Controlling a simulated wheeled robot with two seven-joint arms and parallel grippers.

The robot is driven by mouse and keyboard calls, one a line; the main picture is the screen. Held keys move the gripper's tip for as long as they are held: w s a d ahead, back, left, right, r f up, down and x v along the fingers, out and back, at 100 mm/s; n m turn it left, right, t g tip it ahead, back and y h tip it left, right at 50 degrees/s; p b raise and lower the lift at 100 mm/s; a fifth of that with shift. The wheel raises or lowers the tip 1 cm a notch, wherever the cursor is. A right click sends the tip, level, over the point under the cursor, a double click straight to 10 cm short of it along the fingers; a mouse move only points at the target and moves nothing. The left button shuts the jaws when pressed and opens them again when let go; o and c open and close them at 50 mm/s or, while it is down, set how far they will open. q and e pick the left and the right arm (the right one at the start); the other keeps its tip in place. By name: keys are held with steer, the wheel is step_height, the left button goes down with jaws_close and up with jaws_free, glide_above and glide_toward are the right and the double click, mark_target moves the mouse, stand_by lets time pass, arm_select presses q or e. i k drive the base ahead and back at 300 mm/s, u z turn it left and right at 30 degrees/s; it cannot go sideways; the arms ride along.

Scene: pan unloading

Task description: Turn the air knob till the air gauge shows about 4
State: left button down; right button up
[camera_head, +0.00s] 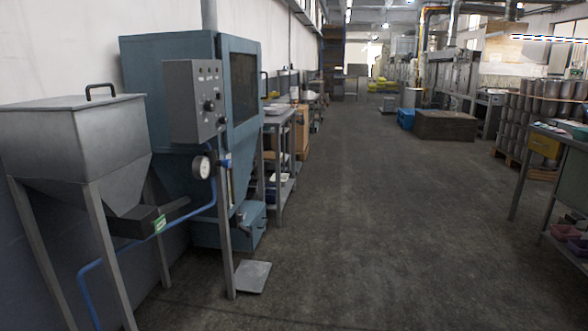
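A round white-faced air gauge (201,167) is mounted on the grey post below a grey control box (183,108) at the left. Its needle and numbers are too small to read. A small blue fitting (225,162) sits just right of the gauge. The control box has several small dark knobs, one of them a larger black knob (209,106) on its panel. I cannot tell which part is the air knob. Neither of my grippers is in view.
A grey lidded hopper (75,130) stands at the near left, with a blue hose (150,240) beneath. A blue cabinet (165,60) is behind the control box. A grey plate (252,276) lies by the post's foot. The floor (370,230) is clear in the middle.

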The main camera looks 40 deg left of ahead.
mark_target(226, 163)
steer(key=u, duration=0.05)
steer(key=i, duration=1.45)
steer(key=u, duration=0.95)
steer(key=i, duration=1.5)
steer(key=u, duration=1.4)
